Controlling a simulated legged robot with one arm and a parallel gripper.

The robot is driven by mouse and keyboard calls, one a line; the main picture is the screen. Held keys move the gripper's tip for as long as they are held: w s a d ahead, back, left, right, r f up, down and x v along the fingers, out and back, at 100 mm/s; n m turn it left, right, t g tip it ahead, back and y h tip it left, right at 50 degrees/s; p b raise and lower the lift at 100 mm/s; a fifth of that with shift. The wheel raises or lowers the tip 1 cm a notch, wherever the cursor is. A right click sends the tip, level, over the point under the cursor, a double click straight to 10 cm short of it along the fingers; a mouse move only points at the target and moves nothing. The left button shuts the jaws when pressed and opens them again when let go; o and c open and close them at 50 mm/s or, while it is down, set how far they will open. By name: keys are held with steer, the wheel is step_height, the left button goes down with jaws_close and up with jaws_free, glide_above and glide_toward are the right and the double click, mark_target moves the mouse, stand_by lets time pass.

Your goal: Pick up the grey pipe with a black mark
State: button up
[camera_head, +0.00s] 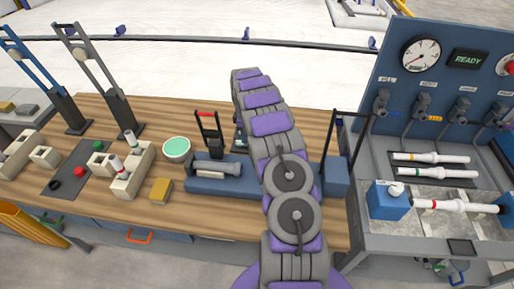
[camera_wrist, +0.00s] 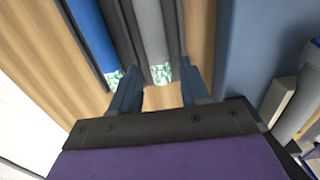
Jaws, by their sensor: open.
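A grey pipe (camera_head: 217,166) lies on a blue base on the wooden bench, left of my arm in the head view. I cannot make out a black mark on it. My gripper (camera_wrist: 160,74) shows in the wrist view with its two fingers apart and nothing held between them. Beyond the fingers are a grey strip (camera_wrist: 151,30) between dark bands and a blue bar (camera_wrist: 92,32); I cannot tell what they belong to. In the head view my arm hides the gripper and part of the bench.
A green-topped bowl (camera_head: 176,149) and a yellow block (camera_head: 160,190) stand near the blue base (camera_head: 222,184). At right, marked white pipes (camera_head: 431,158) lie before a gauge panel (camera_head: 440,75).

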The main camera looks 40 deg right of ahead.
steer(key=f+b, duration=0.1)
steer(key=f, duration=0.1)
steer(key=d+f, duration=0.1)
steer(key=f, duration=0.2)
steer(key=shift+w+d+f+b, duration=0.1)
steer(key=shift+d+f+b, duration=0.1)
steer(key=shift+b, duration=0.15)
steer(key=shift+a+f, duration=0.1)
steer(key=shift+f, duration=0.05)
steer(key=shift+o, duration=0.2)
steer(key=shift+a, duration=0.55)
steer(key=shift+d+f, duration=0.1)
steer(key=shift+f, duration=0.15)
steer(key=c, duration=0.7)
steer(key=shift+c, duration=0.7)
steer(key=shift+a+r, duration=0.1)
steer(key=shift+a, duration=0.2)
